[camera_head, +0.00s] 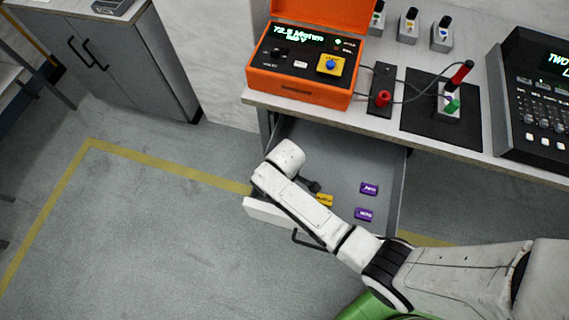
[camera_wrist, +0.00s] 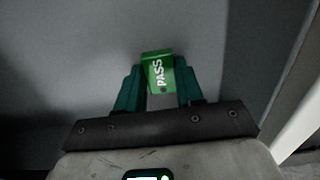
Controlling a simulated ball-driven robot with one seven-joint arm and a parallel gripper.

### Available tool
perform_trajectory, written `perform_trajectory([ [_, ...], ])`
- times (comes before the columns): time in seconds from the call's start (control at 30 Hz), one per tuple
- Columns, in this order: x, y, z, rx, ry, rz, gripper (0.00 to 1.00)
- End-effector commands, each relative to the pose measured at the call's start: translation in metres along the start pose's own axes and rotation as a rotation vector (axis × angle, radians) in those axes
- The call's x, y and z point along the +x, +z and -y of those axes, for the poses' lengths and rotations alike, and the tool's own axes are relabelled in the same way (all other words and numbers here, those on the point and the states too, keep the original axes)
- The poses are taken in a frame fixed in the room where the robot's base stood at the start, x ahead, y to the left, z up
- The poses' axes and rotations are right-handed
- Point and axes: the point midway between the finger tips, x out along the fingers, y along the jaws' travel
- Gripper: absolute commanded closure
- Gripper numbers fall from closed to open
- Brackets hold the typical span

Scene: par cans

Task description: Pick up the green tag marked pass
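The green tag (camera_wrist: 158,74) with "PASS" in white letters shows in the wrist view, between the two teal fingertips. My gripper (camera_wrist: 160,84) is shut on it, with one finger against each side and little or no gap showing. A grey surface, apparently the drawer floor, lies behind the tag. I cannot tell whether the tag is touching that floor. In the head view the open drawer (camera_head: 338,153) is below the bench, and my arm reaches into it. My arm hides the green tag there, and the fingers are mostly hidden too.
Two purple tags (camera_head: 369,189) and a yellow tag (camera_head: 325,200) lie in the drawer near my arm. The drawer's white front (camera_head: 268,215) and side walls stand around them. On the bench above are an orange case (camera_head: 300,88), a black mat (camera_head: 420,125) and a dark console (camera_head: 535,110).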

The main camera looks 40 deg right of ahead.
Motion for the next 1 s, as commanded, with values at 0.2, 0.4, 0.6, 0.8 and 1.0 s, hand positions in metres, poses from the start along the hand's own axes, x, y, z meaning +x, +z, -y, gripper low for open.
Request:
perform_trajectory([
  [0.2, 0.000, 0.000, 0.000, 0.000, 0.000, 0.000, 0.85],
  [0.4, 0.000, 0.000, 0.000, 0.000, 0.000, 0.000, 0.94],
  [0.6, -0.002, 0.000, 0.000, 0.000, 0.000, 0.000, 0.94],
  [0.8, -0.019, -0.001, 0.000, 0.000, 0.001, -0.002, 0.94],
  [1.0, -0.052, 0.015, 0.009, -0.001, 0.000, 0.000, 0.94],
])
